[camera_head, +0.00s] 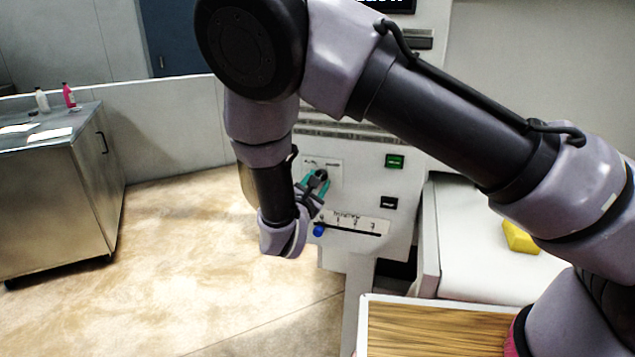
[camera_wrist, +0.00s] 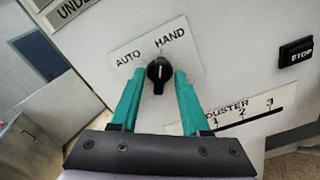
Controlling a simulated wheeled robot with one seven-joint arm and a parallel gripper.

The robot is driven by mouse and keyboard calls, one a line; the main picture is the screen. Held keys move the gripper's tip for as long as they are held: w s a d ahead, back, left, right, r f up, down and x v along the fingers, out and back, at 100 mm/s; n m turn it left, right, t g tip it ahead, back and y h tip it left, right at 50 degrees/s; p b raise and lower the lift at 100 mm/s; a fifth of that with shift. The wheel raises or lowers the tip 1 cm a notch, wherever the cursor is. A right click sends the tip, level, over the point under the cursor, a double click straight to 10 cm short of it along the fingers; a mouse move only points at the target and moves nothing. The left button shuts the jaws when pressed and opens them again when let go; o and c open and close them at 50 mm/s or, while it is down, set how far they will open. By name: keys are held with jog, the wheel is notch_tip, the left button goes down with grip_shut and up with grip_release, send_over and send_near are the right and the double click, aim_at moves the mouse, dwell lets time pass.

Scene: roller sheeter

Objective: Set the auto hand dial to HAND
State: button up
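The auto hand dial (camera_wrist: 159,76) is a black knob on a white label plate with AUTO at the left and HAND at the upper right. Its pale mark points about straight up in the wrist view, nearer to HAND than to AUTO. My gripper (camera_wrist: 159,84) has its two teal fingers apart, one on each side of the knob. A narrow gap seems to show on each side; contact cannot be made out. In the head view my gripper (camera_head: 317,182) is at the panel and largely hides the dial.
The white machine panel (camera_head: 365,172) also carries a green button (camera_head: 395,161), a black STOP button (camera_wrist: 296,54) and a duster slider with a blue knob (camera_head: 319,230) just below my gripper. A metal cabinet (camera_head: 60,200) stands at the left, with open floor between.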

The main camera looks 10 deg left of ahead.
jog(key=s+a, duration=0.1)
jog(key=s, duration=0.9)
jog(key=shift+s+a, duration=0.25)
jog(key=shift+s, duration=0.1)
jog(key=w+d+r+m+g+h, duration=0.2)
jog(key=d+r+m+g, duration=0.1)
jog(key=d, duration=0.3)
jog(key=w+d+r+m+g+h, duration=0.2)
jog(key=d+r+m+g, duration=0.1)
jog(key=d+m, duration=0.2)
jog(key=w+d+r+m+g+h, duration=0.2)
jog(key=d+r+m+g, duration=0.1)
jog(key=d, duration=0.6)
jog(key=shift+m+g+h, duration=0.4)
jog(key=shift+m, duration=0.2)
jog(key=s+d+r+m+g+y, duration=0.35)
jog(key=d+r+m, duration=0.2)
jog(key=d, duration=0.25)
jog(key=s+d+r+m+g+y, duration=0.3)
jog(key=s+d+r+m+y, duration=0.15)
jog(key=d+m, duration=0.3)
jog(key=s+d+r+m+t+y, duration=0.1)
jog(key=s+r+m+t, duration=0.1)
jog(key=r, duration=0.3)
jog(key=s+d+r+m+t+y, duration=0.2)
jog(key=r+m+t, duration=0.1)
jog(key=r+m, duration=0.2)
jog(key=shift+s+r+t, duration=0.3)
jog(key=shift+s+t, duration=0.05)
jog(key=shift+s, duration=0.05)
